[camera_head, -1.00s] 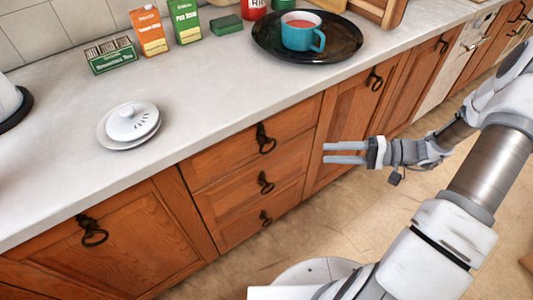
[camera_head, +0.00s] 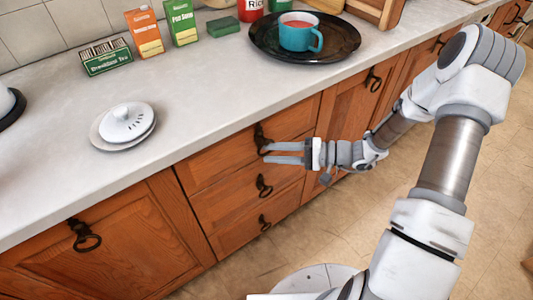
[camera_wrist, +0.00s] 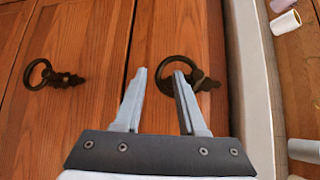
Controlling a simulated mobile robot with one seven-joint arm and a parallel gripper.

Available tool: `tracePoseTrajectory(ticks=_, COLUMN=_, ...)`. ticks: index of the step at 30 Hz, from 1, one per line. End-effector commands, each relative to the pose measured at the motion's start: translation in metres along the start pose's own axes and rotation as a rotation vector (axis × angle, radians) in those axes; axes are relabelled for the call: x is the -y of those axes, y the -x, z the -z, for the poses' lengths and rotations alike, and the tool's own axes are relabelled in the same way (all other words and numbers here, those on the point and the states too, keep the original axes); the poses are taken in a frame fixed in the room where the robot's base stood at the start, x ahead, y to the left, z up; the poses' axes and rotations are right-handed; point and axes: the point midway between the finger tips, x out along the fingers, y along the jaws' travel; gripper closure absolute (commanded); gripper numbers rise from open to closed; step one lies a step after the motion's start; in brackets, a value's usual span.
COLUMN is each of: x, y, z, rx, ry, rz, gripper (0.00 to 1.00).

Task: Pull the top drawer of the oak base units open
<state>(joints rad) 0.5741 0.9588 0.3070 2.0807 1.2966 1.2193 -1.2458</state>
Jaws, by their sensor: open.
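The top drawer (camera_head: 215,157) of the oak base units is shut, its front flush with the units. Its dark ring handle (camera_head: 260,135) shows just beyond my fingertips in the head view. My gripper (camera_head: 264,154) is open, pointing left at this handle. In the wrist view the fingers of my gripper (camera_wrist: 160,72) are apart, and the ring handle (camera_wrist: 207,82) lies at the tips. One fingertip overlaps the ring; I cannot tell whether it touches. Part of the ring is hidden behind that finger.
The second drawer's ring handle (camera_head: 263,187) and third drawer's ring handle (camera_head: 264,222) sit below. The counter (camera_head: 180,85) overhangs above, bearing a lidded white dish (camera_head: 126,124), a black tray (camera_head: 345,52) with a teal mug (camera_head: 297,36), and boxes. The floor (camera_head: 340,225) in front is clear.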

Motion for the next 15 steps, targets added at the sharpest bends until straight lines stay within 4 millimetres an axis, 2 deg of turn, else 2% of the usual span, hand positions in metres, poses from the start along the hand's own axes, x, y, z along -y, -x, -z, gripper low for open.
tracePoseTrajectory(ticks=3, x=-0.001, y=-0.013, z=0.0, rx=0.002, ry=-0.001, rz=0.001, gripper=0.6)
tracePoseTrajectory(ticks=6, x=0.0, y=-0.018, z=0.0, rx=0.0, ry=-0.001, rz=0.0, gripper=0.6)
tracePoseTrajectory(ticks=15, x=0.0, y=-0.02, z=0.0, rx=-0.001, ry=-0.001, rz=0.0, gripper=0.6)
